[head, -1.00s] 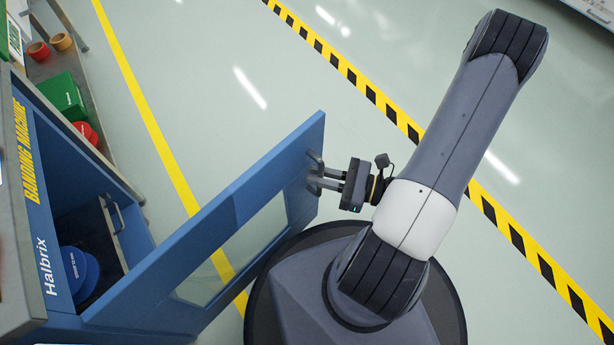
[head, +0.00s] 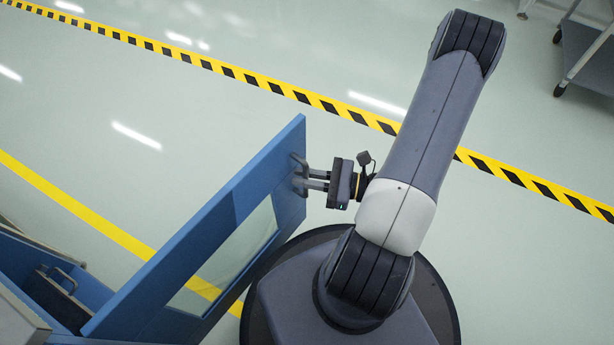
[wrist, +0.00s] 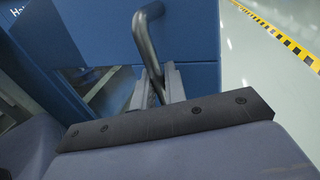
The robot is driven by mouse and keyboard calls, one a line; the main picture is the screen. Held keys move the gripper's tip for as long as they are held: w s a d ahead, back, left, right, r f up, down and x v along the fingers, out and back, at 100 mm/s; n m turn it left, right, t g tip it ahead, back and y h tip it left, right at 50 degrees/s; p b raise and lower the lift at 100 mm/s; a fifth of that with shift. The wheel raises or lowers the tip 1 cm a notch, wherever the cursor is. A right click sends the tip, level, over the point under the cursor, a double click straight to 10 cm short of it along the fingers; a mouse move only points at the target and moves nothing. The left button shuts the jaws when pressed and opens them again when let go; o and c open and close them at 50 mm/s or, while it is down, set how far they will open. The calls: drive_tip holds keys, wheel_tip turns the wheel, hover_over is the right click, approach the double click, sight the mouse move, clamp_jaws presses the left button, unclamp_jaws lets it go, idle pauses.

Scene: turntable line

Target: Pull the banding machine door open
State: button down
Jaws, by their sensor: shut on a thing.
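The blue banding machine door (head: 215,215) with its glass window (head: 230,250) stands swung out from the machine at the lower left in the head view. A grey bar handle (head: 299,170) sits near the door's free edge. My gripper (head: 306,179) is shut on this handle. In the wrist view the fingers (wrist: 158,88) close around the lower part of the curved handle (wrist: 143,38), against the blue door face (wrist: 192,40). Only a corner of the machine body (head: 20,322) shows, with its opening partly hidden behind the door.
A drawer or tray with a small handle (head: 66,280) shows in the machine's opening. Yellow floor line (head: 90,220) and yellow-black hazard tape (head: 330,105) cross the floor. A grey cart (head: 585,55) stands at the upper right. The floor beyond the door is clear.

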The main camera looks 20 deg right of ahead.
drive_tip(key=shift+s, duration=0.15)
drive_tip(key=c, duration=1.5)
unclamp_jaws()
drive_tip(key=shift+c, duration=0.2)
drive_tip(key=p+v, duration=0.2)
drive_tip(key=v, duration=0.8)
drive_tip(key=shift+s+d+p, duration=0.25)
drive_tip(key=shift+d+p, duration=0.05)
drive_tip(key=shift+w+a, duration=0.1)
